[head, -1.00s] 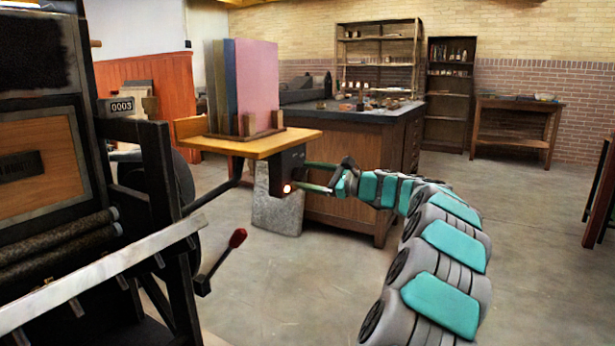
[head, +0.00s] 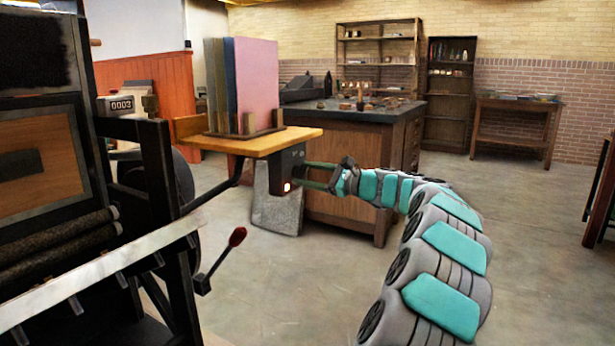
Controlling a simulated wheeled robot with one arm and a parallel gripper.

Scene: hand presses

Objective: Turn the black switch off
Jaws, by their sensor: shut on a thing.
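The black switch (head: 282,177) is a dark box fixed under the front edge of the wooden feed board. A small white light shows on its lower front face. My gripper (head: 306,174), with green fingers, reaches in from the right. Its fingertips are at the right side of the box, and it is shut on the switch. The gripped part is small and mostly hidden by the fingers, so its exact position cannot be told.
The wooden feed board (head: 262,144) carries a rack of coloured sheets (head: 252,85). A red-knobbed lever (head: 237,237) sticks out below left. The press frame (head: 160,200) fills the left. A dark-topped cabinet (head: 370,140) stands behind.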

